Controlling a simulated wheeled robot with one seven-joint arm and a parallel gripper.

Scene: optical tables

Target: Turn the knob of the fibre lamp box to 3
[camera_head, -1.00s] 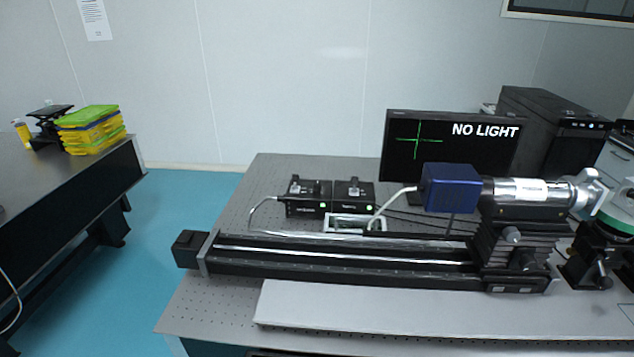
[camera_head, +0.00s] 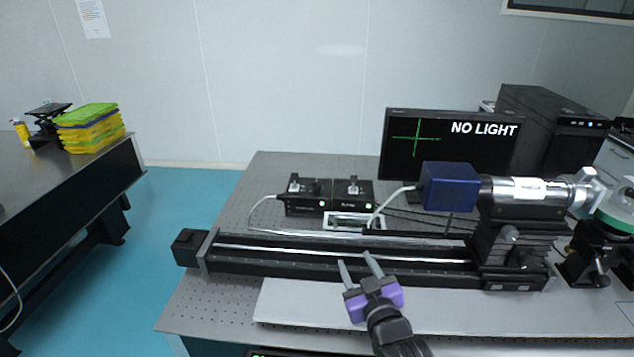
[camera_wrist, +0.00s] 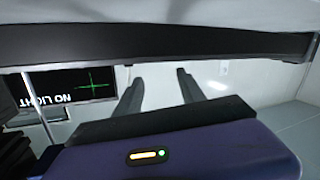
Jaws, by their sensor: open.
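No thing in view is clearly marked as the fibre lamp box, and I cannot make out a numbered knob. Two small black boxes, a left one (camera_head: 307,204) and a right one (camera_head: 353,202), stand side by side behind the rail, each with a green light and small metal parts on top. A dark unit with green marks (camera_head: 262,354) is cut off at the bottom edge. My gripper (camera_head: 357,261) is open and empty above the pale slab in front of the rail. In the wrist view, its two fingers (camera_wrist: 160,79) are apart with nothing between them.
A long black rail (camera_head: 330,260) crosses the optical table (camera_head: 205,308). A blue box (camera_head: 450,187) and silver tube sit at its right. Behind stands a monitor (camera_head: 400,165) reading "NO LIGHT". The pale slab (camera_head: 480,312) is largely clear.

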